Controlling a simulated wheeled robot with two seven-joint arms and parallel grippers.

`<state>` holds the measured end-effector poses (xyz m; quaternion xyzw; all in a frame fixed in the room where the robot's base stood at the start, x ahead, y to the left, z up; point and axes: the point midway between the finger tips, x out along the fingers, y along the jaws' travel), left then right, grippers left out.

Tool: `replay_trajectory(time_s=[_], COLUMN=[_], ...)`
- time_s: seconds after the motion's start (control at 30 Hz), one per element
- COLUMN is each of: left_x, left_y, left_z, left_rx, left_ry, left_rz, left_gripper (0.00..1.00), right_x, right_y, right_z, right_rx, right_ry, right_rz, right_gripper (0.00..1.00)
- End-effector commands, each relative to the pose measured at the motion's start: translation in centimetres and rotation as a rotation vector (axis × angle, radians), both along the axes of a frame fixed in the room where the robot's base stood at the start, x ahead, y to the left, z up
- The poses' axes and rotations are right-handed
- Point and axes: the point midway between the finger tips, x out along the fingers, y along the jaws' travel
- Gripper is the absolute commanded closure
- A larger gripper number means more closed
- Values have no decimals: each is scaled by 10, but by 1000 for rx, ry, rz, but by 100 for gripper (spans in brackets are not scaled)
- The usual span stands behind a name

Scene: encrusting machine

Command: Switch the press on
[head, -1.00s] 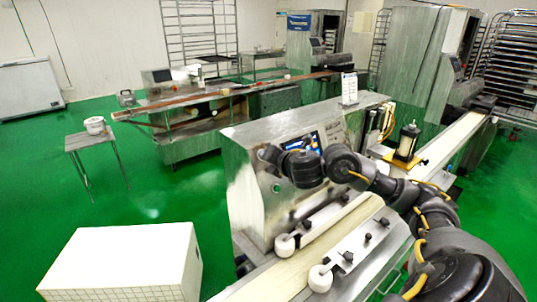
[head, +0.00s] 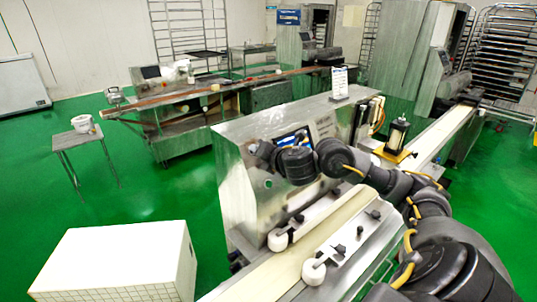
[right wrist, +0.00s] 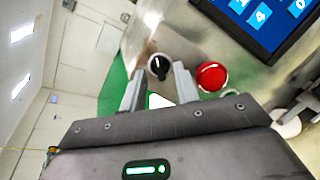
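The press is the steel machine (head: 232,165) in the middle of the head view, with a blue touchscreen on its front, partly hidden by my right arm. My right gripper (head: 262,153) is at the panel, left of the screen. In the right wrist view, a black rotary knob (right wrist: 158,66) with a white mark sits on the steel panel. A red round button (right wrist: 211,76) is to its right. The fingers of my right gripper (right wrist: 159,72) are apart, with the knob in line with the gap at their tips. I cannot tell whether they touch it. My left gripper is not in view.
The touchscreen (right wrist: 265,22) is close to the right gripper in the wrist view. A conveyor belt (head: 262,280) with white rollers (head: 314,271) runs below my right arm. A white box (head: 125,262) stands at front left.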

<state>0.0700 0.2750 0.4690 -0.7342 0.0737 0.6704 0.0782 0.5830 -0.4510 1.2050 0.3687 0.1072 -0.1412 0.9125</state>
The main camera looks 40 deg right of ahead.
Motion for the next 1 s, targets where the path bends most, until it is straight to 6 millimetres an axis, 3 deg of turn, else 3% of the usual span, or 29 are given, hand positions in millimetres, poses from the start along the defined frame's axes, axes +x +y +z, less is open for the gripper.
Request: replay_trajectory(time_s=[0.3, 0.5, 1.0], left_x=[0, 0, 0], left_y=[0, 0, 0], left_z=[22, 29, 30], left_rx=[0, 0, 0], left_ry=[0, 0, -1], left_rz=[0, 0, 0], left_gripper=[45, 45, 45], right_x=[-59, -83, -90], right_y=[11, 15, 17], right_z=[23, 28, 29], right_rx=[-7, -3, -1], right_ry=[1, 1, -1], right_rz=[1, 0, -1], right_gripper=[69, 69, 69])
